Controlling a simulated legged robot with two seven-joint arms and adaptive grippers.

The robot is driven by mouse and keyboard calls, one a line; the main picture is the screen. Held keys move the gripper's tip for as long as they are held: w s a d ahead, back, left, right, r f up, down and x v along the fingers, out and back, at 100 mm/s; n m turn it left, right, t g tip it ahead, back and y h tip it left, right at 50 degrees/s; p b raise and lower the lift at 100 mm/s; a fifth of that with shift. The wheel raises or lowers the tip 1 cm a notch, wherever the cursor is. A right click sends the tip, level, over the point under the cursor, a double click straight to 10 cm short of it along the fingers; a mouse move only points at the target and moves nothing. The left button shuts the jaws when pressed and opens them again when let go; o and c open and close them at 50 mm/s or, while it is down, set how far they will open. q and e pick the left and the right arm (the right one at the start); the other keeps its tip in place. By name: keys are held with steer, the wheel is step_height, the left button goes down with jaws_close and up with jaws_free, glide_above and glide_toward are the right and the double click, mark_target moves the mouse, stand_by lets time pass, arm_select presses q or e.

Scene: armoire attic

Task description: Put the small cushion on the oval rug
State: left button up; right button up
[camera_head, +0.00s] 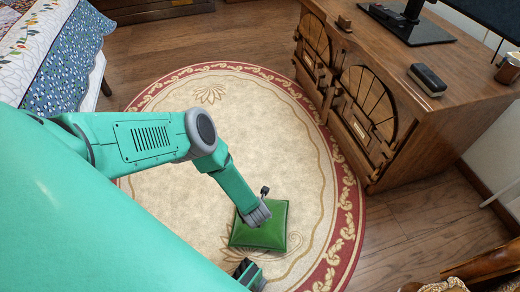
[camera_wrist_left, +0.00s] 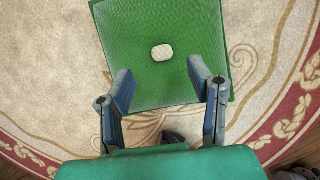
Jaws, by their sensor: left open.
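The small green square cushion (camera_head: 272,236) lies on the oval rug (camera_head: 200,95), which is cream with a red patterned border. My left gripper (camera_head: 260,205) is over the cushion's far side in the head view and hides part of it. In the left wrist view, my left gripper (camera_wrist_left: 160,80) is open, its two fingers apart at the near part of the cushion (camera_wrist_left: 155,85). A pale rounded spot shows near the cushion's middle. I cannot tell whether the fingers touch the cushion.
A wooden cabinet (camera_head: 400,75) stands at the right, past the rug's edge, with a dark box (camera_head: 427,79) and a monitor stand (camera_head: 407,24) on top. A bed with a patterned quilt (camera_head: 65,60) is at the upper left. The rug's far part is clear.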

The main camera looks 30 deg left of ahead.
arm_select(q)
steer(key=p+v, duration=0.1)
steer(key=v, duration=0.3)
steer(key=shift+s+d+r+p, duration=0.1)
steer(key=shift+r+p, duration=0.2)
steer(key=shift+p, duration=0.05)
steer(key=s+d+r+m+h, duration=0.2)
steer(key=s+d+r+m, duration=0.3)
steer(key=m, duration=0.6)
steer(key=s+d+r+m+h, duration=0.1)
steer(key=s+d+r+m, duration=0.15)
steer(key=r+m, duration=0.65)
steer(key=s+a+r+m+g, duration=0.1)
steer(key=s+a+r+m, duration=0.4)
steer(key=m, duration=0.6)
steer(key=s+a+r+m+g+y, duration=0.1)
steer(key=s+a+r+m+g, duration=0.1)
steer(key=s+a+r+m, duration=0.4)
step_height(320, 180, up, 2)
steer(key=m, duration=0.5)
steer(key=shift+a, duration=0.1)
